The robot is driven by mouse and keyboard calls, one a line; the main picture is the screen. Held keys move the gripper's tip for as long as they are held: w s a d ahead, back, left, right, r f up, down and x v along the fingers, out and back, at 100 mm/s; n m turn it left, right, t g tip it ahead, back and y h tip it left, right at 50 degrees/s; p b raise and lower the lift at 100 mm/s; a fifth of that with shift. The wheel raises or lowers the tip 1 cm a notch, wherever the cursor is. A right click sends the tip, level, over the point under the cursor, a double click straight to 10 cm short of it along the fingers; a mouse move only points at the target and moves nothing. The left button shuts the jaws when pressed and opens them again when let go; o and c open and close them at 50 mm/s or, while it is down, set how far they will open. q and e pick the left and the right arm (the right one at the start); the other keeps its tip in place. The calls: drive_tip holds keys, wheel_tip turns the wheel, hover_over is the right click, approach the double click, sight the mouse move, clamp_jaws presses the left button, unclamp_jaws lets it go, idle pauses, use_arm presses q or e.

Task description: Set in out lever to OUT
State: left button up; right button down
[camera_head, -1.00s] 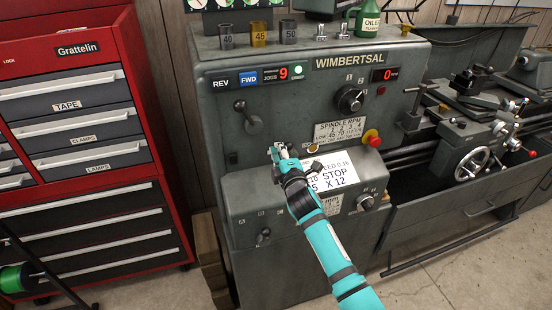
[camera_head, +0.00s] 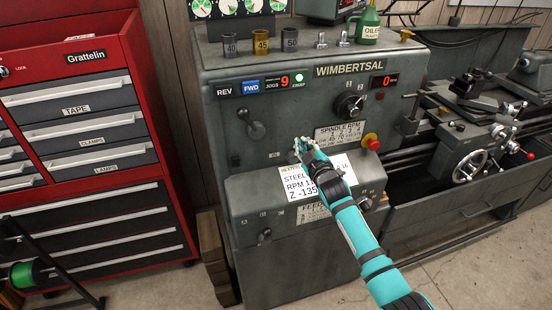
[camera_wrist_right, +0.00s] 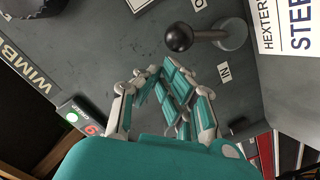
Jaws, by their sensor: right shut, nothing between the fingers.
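The in-out lever (camera_wrist_right: 179,37) shows in the right wrist view as a short rod with a dark ball knob, on a round grey base on the lathe's front panel. An IN label (camera_wrist_right: 224,72) sits beside the base. A second small label (camera_wrist_right: 199,3) is cut by the top edge. My right gripper (camera_wrist_right: 157,72) is shut and empty, its fingertips just below the knob in that view; I cannot tell whether they touch it. In the head view my right gripper (camera_head: 299,147) is at the panel and hides the lever. My left gripper is not in view.
Another lever (camera_head: 256,130) is on the panel to the left. A white paper sheet (camera_head: 297,183) lies just below the gripper. A red stop button (camera_head: 371,142) and a speed knob (camera_head: 349,104) are to the right. A red tool cabinet (camera_head: 130,60) stands left.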

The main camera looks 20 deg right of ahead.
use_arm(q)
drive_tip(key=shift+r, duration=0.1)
use_arm(e)
drive_tip(key=shift+d+m, duration=0.3)
drive_tip(key=shift+m, duration=0.1)
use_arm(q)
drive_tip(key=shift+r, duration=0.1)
